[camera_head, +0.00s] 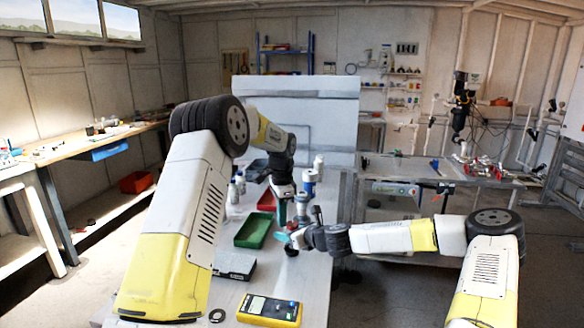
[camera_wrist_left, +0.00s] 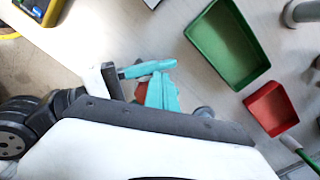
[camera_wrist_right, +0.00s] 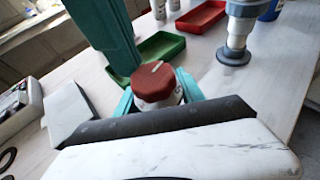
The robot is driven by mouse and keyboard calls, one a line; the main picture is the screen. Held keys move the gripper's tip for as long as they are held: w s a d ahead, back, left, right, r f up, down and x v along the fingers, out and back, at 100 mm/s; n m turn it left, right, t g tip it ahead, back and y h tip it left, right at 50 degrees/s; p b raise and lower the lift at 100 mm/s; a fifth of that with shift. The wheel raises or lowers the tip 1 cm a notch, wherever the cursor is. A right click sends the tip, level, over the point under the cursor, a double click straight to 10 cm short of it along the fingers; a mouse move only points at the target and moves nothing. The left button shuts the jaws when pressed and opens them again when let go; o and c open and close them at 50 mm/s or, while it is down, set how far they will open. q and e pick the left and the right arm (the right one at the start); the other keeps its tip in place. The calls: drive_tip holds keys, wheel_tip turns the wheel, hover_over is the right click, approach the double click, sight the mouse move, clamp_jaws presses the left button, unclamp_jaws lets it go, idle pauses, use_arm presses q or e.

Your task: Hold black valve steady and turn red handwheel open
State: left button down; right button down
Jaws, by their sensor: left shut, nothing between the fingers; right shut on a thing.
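The red handwheel (camera_wrist_right: 153,82), a round cap with a pale mark on top, sits on a white stem in the right wrist view. My right gripper (camera_wrist_right: 157,98) has its teal fingers on both sides of it and is shut on it. A bit of red handwheel (camera_wrist_left: 142,92) shows in the left wrist view beside my left gripper (camera_wrist_left: 162,92), whose fingers are together and empty. In the head view my left gripper (camera_head: 282,212) points down just above my right gripper (camera_head: 298,238), which comes in from the right. I cannot clearly pick out the black valve; the grippers cover that spot.
A green tray (camera_head: 253,231) and a red tray (camera_head: 267,201) lie left of the grippers. A grey and blue fitting (camera_head: 309,184) stands behind them. A yellow multimeter (camera_head: 268,310) and a dark case (camera_head: 235,265) lie at the near end of the pale table.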

use_arm(q)
drive_tip(key=shift+d, duration=0.25)
drive_tip(key=shift+s, duration=0.2)
use_arm(e)
drive_tip(key=shift+a, duration=0.1)
use_arm(q)
drive_tip(key=shift+s+d, duration=0.25)
drive_tip(key=shift+s, duration=0.25)
drive_tip(key=shift+s+d, duration=0.2)
drive_tip(key=shift+s, duration=0.3)
drive_tip(key=shift+s+d, duration=0.1)
drive_tip(key=shift+d, duration=0.05)
use_arm(e)
drive_tip(key=shift+s+a, duration=0.1)
use_arm(q)
drive_tip(key=shift+s, duration=0.1)
drive_tip(key=shift+s+a, duration=0.15)
drive_tip(key=shift+a, duration=0.15)
wheel_tip(320, 180, up, 6)
drive_tip(key=shift+a, duration=0.2)
use_arm(e)
drive_tip(key=shift+d, duration=0.2)
